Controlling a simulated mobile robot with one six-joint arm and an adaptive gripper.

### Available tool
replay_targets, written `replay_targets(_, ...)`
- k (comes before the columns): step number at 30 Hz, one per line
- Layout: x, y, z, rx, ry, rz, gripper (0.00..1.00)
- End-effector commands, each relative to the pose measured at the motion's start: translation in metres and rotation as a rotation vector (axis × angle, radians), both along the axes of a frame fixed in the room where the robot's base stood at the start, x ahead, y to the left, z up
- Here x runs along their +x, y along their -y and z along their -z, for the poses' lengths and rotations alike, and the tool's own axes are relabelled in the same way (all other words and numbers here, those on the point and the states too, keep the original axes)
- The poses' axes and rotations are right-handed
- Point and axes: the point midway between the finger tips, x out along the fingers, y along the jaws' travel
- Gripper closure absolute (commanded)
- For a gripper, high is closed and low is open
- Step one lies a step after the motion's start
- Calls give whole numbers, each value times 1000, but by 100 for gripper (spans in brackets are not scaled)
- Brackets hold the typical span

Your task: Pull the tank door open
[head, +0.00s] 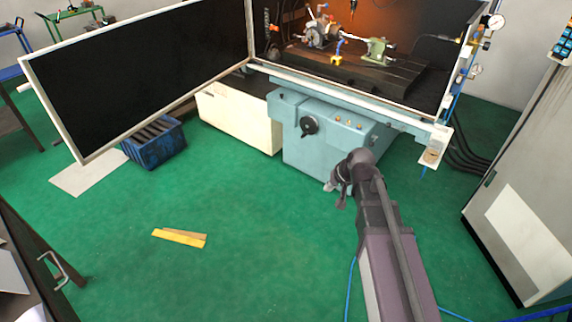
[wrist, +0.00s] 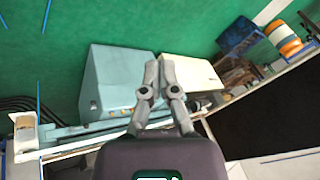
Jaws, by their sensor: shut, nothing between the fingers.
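The tank door (head: 140,72) is a large black panel in a pale frame. It stands swung wide open at the left of the head view, out from the machine. In the wrist view its dark panel (wrist: 268,115) fills the right side. My gripper (head: 336,186) is in front of the blue-grey machine base, well to the right of the door and apart from it. In the wrist view my gripper (wrist: 159,66) has its fingers together with nothing between them. The tank (head: 440,75) is open at the front.
Inside the tank, a chuck (head: 318,36) and a green tailstock (head: 377,50) stand on a dark table. A blue crate (head: 155,145) sits below the door. Yellow strips (head: 180,238) lie on the green floor. A grey cabinet (head: 525,170) stands at the right.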

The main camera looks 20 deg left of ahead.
Motion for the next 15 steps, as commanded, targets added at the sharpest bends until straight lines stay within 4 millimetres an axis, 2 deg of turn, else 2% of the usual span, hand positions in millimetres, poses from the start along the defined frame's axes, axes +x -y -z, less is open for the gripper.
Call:
replay_targets(1,-13,29,4,-41,-24,19,100)
replay_targets(6,-50,111,15,-184,-121,79,100)
replay_targets(9,-72,151,18,-257,-179,113,100)
replay_targets(12,-92,181,20,-311,-228,144,100)
replay_targets(15,-106,201,21,-349,-265,164,100)
